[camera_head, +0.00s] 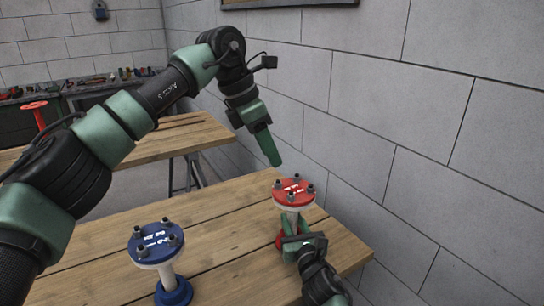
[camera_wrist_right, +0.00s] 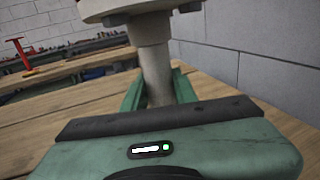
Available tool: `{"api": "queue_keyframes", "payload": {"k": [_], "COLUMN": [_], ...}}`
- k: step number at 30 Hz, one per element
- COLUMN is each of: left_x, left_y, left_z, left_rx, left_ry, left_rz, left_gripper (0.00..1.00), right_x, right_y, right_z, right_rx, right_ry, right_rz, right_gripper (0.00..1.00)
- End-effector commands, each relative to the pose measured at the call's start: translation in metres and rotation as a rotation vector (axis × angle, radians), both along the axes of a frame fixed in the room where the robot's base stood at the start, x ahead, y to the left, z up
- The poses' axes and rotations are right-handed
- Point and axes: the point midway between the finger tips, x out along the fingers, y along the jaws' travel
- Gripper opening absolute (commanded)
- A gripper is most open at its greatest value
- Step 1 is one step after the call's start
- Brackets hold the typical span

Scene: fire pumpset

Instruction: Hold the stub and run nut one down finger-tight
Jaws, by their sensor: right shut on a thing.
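The red-topped stub (camera_head: 294,192) stands upright near the right end of the wooden bench, with several dark nuts or studs on its red flange. Its pale neck (camera_wrist_right: 154,62) shows in the right wrist view. My right gripper (camera_head: 292,230) is shut on this neck, below the flange, with one green finger on each side. My left gripper (camera_head: 270,152) hangs above and slightly left of the red flange, pointing down and apart from it. Its fingers overlap from this angle, so I cannot tell whether they are open or hold anything.
A blue-topped stub (camera_head: 155,244) with several studs stands at the front left of the bench (camera_head: 225,223). A grey block wall (camera_head: 400,130) runs close along the right. Another bench (camera_head: 180,140) and a red stand (camera_head: 38,115) are behind.

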Motion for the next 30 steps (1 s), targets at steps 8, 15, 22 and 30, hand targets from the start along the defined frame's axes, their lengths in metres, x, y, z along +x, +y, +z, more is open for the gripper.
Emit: {"api": "queue_keyframes", "payload": {"k": [8, 15, 22, 30], "left_x": [0.000, 0.000, 0.000, 0.000], "left_y": [0.000, 0.000, 0.000, 0.000], "left_z": [0.000, 0.000, -0.001, 0.000], "left_rx": [0.000, 0.000, 0.000, 0.000], "left_ry": [0.000, 0.000, 0.000, 0.000], "left_rz": [0.000, 0.000, 0.000, 0.000], "left_gripper": [0.39, 0.39, 0.39, 0.39], "right_x": [0.000, 0.000, -0.012, -0.062], "right_y": [0.000, 0.000, -0.005, -0.021], "right_z": [-0.001, 0.000, -0.001, -0.001], "right_rx": [-0.001, 0.000, -0.003, -0.003], "right_ry": [0.002, 0.001, -0.001, 0.001], "right_rz": [-0.001, 0.000, -0.001, 0.001], "right_gripper": [0.53, 0.53, 0.53, 0.53]}}
